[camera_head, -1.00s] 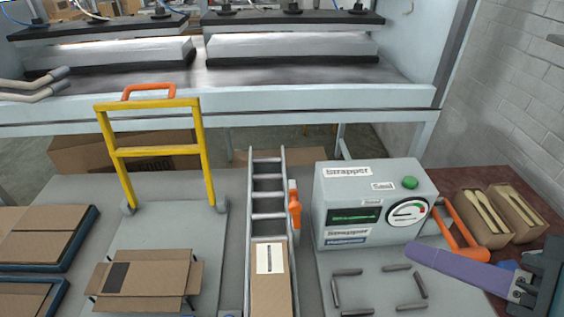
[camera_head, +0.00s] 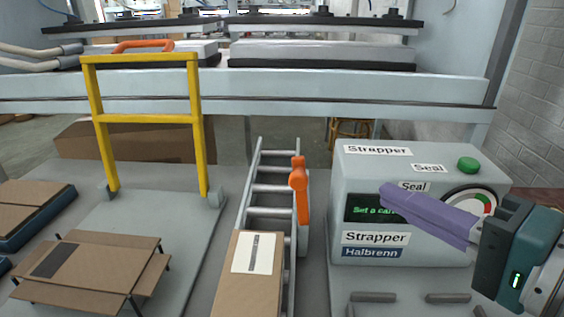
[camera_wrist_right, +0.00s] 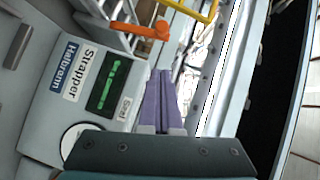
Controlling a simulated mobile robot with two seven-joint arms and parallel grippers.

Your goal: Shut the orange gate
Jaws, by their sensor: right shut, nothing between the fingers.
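An orange gate piece (camera_head: 300,190) stands upright at the right side of the roller conveyor (camera_head: 262,188), near its far end. It also shows in the right wrist view (camera_wrist_right: 140,31), beyond the strapper. My right gripper (camera_head: 386,190) has purple fingers, shut and empty. It is in front of the strapper's (camera_head: 355,165) face in the head view, to the right of the orange piece and apart from it. In the right wrist view the closed fingertips (camera_wrist_right: 160,73) point past the strapper's edge. My left gripper is not in view.
A cardboard box (camera_head: 246,280) with a white label lies on the conveyor's near end. A metal press beam (camera_head: 250,88) crosses the back. Metal bars lie before the strapper.

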